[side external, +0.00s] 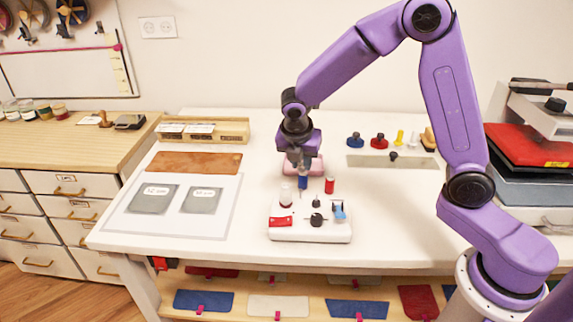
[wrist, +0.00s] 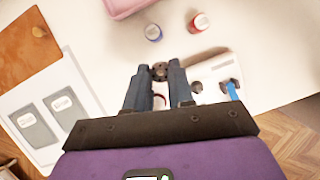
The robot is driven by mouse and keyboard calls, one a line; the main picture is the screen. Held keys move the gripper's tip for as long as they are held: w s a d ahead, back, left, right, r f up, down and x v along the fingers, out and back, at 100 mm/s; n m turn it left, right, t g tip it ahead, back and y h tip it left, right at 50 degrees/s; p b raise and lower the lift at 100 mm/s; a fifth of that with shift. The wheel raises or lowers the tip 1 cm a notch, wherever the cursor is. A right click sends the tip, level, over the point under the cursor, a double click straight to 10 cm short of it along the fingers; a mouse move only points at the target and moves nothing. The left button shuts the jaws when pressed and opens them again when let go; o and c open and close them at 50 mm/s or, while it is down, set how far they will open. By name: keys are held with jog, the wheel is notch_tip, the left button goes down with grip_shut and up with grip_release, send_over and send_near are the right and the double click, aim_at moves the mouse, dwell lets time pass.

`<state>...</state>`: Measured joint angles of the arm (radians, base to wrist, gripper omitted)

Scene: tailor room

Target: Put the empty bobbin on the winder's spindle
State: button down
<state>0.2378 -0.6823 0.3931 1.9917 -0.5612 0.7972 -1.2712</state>
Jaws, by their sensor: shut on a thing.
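My gripper (side external: 299,168) is above and behind the white winder (side external: 335,238) in the side view. In the wrist view, my gripper (wrist: 160,76) is shut on a dark round bobbin (wrist: 160,70) with small holes in its face, held between the fingertips. No thread is visible on its face. The winder (wrist: 221,69) shows partly right of the fingers, with a black knob (wrist: 197,87) and a blue part (wrist: 232,88). In the side view it also carries a pale spool (side external: 285,198) and a red panel (side external: 281,222). I cannot clearly make out the spindle.
A blue spool (wrist: 153,32) and a red spool (wrist: 195,23) stand just behind the winder. A pink box (wrist: 125,6) is farther back. A grey-patch mat (side external: 226,217) lies to the left. The tabletop right of the winder (side external: 390,220) is clear.

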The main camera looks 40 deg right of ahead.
notch_tip(320, 180, up, 2)
send_over(313, 201)
jog(key=d, duration=0.2)
jog(key=shift+a+f+m+g+y, duration=0.1)
jog(key=shift+a+f+m+g, duration=0.2)
jog(key=shift+f+m+g, duration=1.45)
jog(key=shift+a+f+m+y, duration=0.1)
jog(key=shift+a+f+m, duration=0.2)
jog(key=shift+m, duration=2.95)
jog(key=shift+a+f+m+g+y, duration=0.1)
jog(key=shift+a+f+m+g, duration=0.55)
jog(key=shift+m, duration=1.85)
jog(key=shift+d+f+g, duration=0.3)
jog(key=shift+f, duration=0.6)
jog(key=c, duration=1.3)
grip_release()
jog(key=shift+o, duration=0.2)
jog(key=v, duration=1.1)
jog(key=shift+s, duration=0.1)
